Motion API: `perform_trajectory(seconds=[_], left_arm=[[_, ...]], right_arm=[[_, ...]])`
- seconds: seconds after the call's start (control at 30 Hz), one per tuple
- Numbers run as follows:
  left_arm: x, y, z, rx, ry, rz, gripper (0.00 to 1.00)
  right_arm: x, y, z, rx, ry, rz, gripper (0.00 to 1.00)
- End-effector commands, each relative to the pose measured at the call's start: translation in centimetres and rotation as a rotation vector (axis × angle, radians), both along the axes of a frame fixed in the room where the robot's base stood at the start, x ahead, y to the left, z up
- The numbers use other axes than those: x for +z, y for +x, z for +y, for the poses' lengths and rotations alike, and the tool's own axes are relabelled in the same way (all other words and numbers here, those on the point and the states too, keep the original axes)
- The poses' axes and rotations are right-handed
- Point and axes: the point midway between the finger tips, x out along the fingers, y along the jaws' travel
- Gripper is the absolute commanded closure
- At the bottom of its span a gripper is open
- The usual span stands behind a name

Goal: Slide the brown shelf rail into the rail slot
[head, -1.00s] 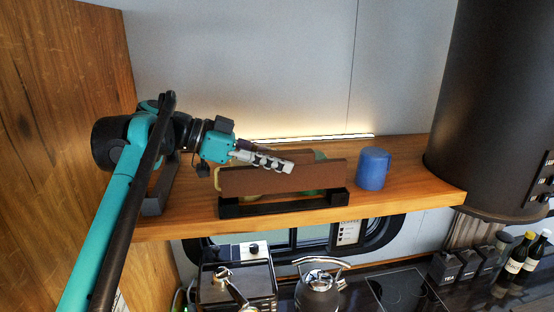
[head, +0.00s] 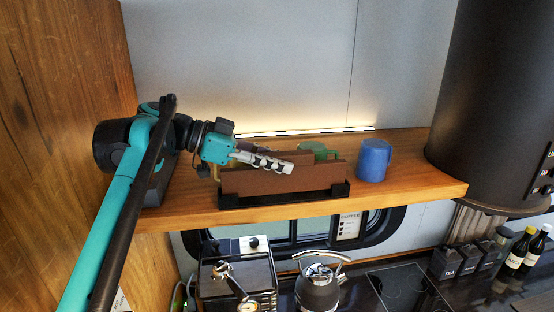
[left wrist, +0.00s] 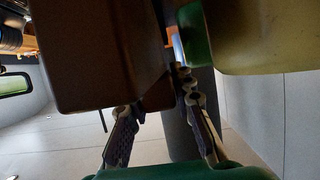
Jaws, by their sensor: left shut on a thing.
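The brown shelf rail (head: 283,181) is a long upright board on the wooden shelf, over the black rail slot (head: 285,199). Its lower edge meets or overlaps the slot in the head view; I cannot tell how deep it sits. My left gripper (head: 286,167) is shut on the rail from above and behind. In the left wrist view the rail (left wrist: 95,50) looms large and reaches between the fingers (left wrist: 163,130). The rail hides part of the mugs behind it. My right gripper is not in view.
A green mug (head: 317,150) stands behind the rail, and a blue mug (head: 373,161) stands to its right. The wooden shelf (head: 425,187) has free room at its right end. A wooden wall (head: 60,100) closes the left side. A kettle (head: 318,290) stands below.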

Motion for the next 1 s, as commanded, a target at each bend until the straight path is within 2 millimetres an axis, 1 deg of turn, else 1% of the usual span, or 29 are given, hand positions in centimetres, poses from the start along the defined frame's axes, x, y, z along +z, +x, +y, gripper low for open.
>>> perform_trajectory(seconds=[0.6,0.63,0.67,0.7,0.73,1.0], left_arm=[[-1.5,0.0,0.0,0.0,-0.001,0.0,1.0],[-1.5,0.0,0.0,0.0,-0.001,0.0,0.74],[-1.5,0.0,0.0,0.0,-0.001,0.0,0.66],[-1.5,0.0,0.0,0.0,-0.001,0.0,0.56],[-1.5,0.0,0.0,0.0,-0.001,0.0,0.52],[-1.5,0.0,0.1,0.0,0.001,0.0,0.52]], right_arm=[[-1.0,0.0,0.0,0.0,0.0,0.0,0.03],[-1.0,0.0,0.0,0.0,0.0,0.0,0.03],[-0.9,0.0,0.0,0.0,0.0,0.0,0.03],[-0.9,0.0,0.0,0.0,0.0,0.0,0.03],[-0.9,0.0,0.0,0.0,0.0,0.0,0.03],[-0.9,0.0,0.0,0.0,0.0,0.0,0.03]])
